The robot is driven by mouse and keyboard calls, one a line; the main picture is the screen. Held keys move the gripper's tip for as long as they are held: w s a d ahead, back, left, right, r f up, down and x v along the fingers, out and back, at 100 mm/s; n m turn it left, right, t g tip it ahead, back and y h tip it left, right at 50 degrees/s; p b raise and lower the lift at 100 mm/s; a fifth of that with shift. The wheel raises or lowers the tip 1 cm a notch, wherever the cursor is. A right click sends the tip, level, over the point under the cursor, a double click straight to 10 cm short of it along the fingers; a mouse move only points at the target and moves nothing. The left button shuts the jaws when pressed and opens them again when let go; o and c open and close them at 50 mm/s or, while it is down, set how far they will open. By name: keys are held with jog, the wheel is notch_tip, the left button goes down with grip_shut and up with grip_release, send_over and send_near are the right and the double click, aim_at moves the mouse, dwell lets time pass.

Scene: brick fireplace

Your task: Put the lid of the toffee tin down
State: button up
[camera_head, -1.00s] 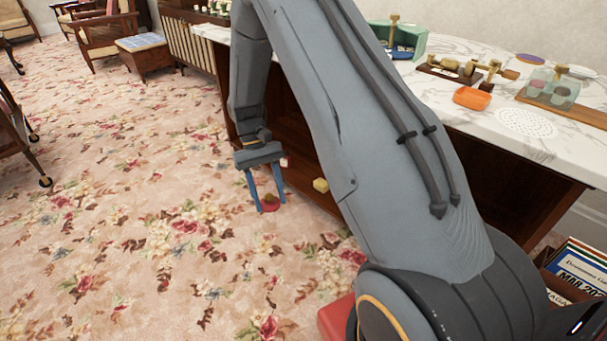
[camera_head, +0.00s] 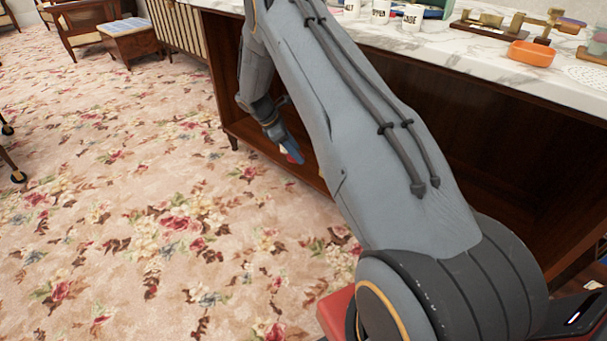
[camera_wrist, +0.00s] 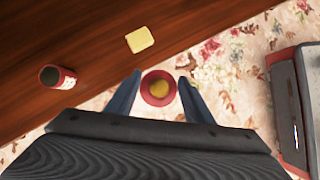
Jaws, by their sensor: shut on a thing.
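My gripper (camera_wrist: 160,77) has its two blue fingers on either side of the lid (camera_wrist: 159,101), a round red disc with a gold-yellow middle. The gripper is shut on it and holds it up. A small red tin (camera_wrist: 65,78) with a dark round top, seemingly open, is on the brown wooden shelf (camera_wrist: 85,45) at the left of the wrist view. In the head view my gripper (camera_head: 292,152) is low in front of the cabinet's open side; the lid is mostly hidden there and the tin is out of sight.
A yellow block (camera_wrist: 140,40) lies on the shelf, ahead of the lid in the wrist view. Flowered carpet (camera_head: 130,220) is clear at the left. The marble top (camera_head: 480,55) above the open cabinet (camera_head: 470,150) carries white mugs (camera_head: 412,17) and an orange dish (camera_head: 532,54).

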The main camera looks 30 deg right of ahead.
jog(key=w+d+f+n+t+y+b, duration=0.1)
jog(key=w+d+f+n+t+b, duration=0.2)
jog(key=w+d+f+n+b, duration=0.25)
jog(key=w+d+f+n+t+b, duration=0.2)
jog(key=w+d+n+t, duration=0.1)
jog(key=w+d+n, duration=0.4)
jog(key=shift+m, duration=0.45)
jog(key=f+b, duration=0.1)
jog(key=f, duration=0.2)
jog(key=a+f+b, duration=0.1)
jog(key=f+b, duration=0.1)
jog(key=f, duration=0.1)
jog(key=f+b, duration=0.2)
jog(key=f, duration=0.1)
jog(key=shift+w+a+f, duration=0.3)
jog(key=shift+w, duration=0.1)
jog(key=shift+r, duration=0.1)
jog(key=o, duration=1)
jog(key=p+v, duration=0.5)
jog(key=v, duration=0.7)
jog(key=shift+w+d+r+p, duration=0.1)
jog(key=shift+w+r+p, duration=0.1)
jog(key=shift+p, duration=0.1)
